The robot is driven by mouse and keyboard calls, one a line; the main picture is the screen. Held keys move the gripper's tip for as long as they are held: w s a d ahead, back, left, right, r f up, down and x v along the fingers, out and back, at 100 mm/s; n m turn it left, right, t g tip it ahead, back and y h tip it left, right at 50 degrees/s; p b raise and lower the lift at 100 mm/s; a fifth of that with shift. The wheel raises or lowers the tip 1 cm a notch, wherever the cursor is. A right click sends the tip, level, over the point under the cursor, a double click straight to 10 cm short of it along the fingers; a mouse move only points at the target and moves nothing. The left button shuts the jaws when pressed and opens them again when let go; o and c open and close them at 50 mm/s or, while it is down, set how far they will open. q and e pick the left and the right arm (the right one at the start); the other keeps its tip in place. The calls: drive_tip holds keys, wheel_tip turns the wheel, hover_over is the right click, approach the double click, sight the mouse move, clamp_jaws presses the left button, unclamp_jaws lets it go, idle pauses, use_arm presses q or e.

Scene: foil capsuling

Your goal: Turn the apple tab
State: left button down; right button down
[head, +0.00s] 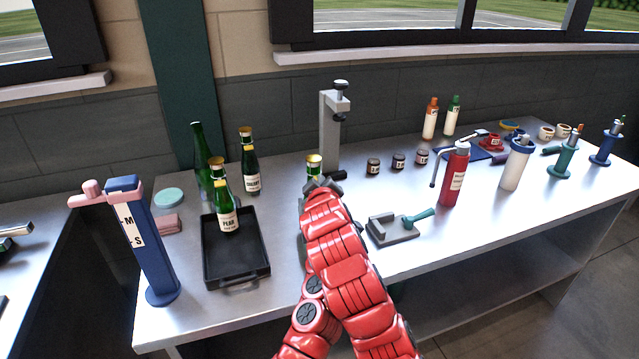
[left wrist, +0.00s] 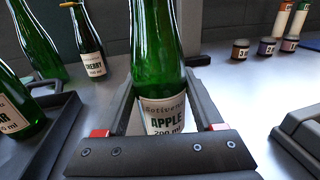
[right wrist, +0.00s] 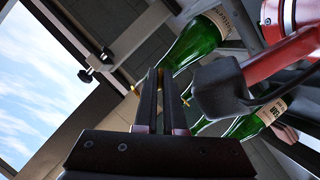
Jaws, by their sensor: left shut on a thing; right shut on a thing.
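The apple bottle (left wrist: 160,60) is green glass with a white APPLE label and stands upright between the fingers of my left gripper (left wrist: 165,88), which is shut on it. In the head view its gold-topped neck (head: 314,162) shows above my red arm, which hides the rest. My right gripper (head: 325,182) is at the neck in the head view. In the right wrist view the fingers of my right gripper (right wrist: 150,78) are nearly together at the bottle's top end, with gold bits beside them. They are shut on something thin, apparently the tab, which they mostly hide.
A black tray (head: 236,271) holding the pear bottle (head: 227,207) is at left, with the cherry bottle (head: 249,165) behind. A grey press stand (head: 330,130) rises behind the apple bottle. A grey block with a teal handle (head: 420,216) and a red bottle (head: 455,178) stand at right.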

drive_tip(key=shift+f, duration=0.15)
idle(0.3)
drive_tip(key=c, duration=1)
unclamp_jaws()
drive_tip(key=v, duration=1.2)
